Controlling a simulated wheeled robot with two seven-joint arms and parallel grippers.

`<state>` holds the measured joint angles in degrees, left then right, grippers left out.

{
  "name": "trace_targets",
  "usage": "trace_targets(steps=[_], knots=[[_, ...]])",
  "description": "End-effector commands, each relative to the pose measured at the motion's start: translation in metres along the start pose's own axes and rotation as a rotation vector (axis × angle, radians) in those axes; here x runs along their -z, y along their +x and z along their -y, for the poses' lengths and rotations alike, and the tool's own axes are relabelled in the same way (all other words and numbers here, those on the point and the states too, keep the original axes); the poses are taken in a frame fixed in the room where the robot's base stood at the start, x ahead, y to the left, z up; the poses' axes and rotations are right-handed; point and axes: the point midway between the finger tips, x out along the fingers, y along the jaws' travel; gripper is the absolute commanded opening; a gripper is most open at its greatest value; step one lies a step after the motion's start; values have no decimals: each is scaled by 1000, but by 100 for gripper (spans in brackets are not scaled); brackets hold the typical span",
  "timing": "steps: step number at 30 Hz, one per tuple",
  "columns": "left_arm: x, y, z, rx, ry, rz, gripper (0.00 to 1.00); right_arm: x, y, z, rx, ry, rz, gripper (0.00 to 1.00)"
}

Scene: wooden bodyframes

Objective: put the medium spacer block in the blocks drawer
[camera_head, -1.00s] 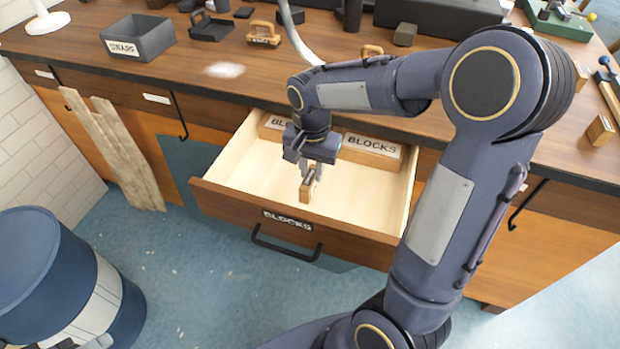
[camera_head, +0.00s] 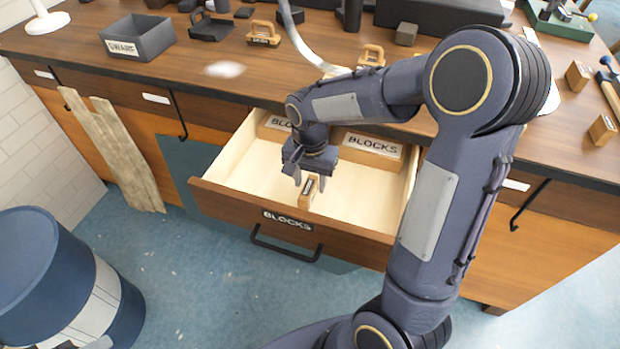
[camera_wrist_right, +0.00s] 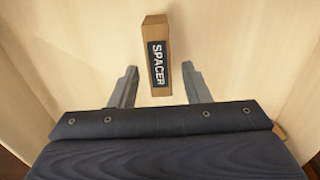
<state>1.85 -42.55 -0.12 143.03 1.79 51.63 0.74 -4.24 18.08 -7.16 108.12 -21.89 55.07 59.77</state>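The wooden spacer block (camera_head: 308,192) is in the open blocks drawer (camera_head: 290,222), close to its front wall. It has a dark label reading SPACER, seen in the right wrist view (camera_wrist_right: 158,60). My right gripper (camera_head: 310,180) is over the drawer, just above the block. Its fingers (camera_wrist_right: 161,88) are spread, with a visible gap on both sides of the block; it holds nothing. I cannot tell from these views whether this block is the medium one. My left gripper is not in view.
Two box-like BLOCKS containers (camera_head: 372,146) stand at the drawer's back. Wooden blocks (camera_head: 602,128) lie on the bench at right. A grey bin (camera_head: 138,38) and wooden-handled pieces (camera_head: 263,34) are on the bench. A blue barrel (camera_head: 30,260) stands at lower left. Much of the drawer floor is clear.

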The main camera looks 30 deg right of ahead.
Motion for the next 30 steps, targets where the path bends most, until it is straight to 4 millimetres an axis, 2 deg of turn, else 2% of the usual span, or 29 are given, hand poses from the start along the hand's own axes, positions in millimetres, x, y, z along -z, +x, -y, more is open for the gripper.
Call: trace_targets(steps=[4,8,21,27,30], knots=[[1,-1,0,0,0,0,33,0,-2,0,0,0,0,43],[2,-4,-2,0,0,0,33,0,-13,0,2,0,-2,43],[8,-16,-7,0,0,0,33,0,-102,1,4,-1,-3,43],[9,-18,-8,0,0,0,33,0,-121,0,3,-3,0,43],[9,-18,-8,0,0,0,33,-7,-128,-9,36,-34,5,43]])
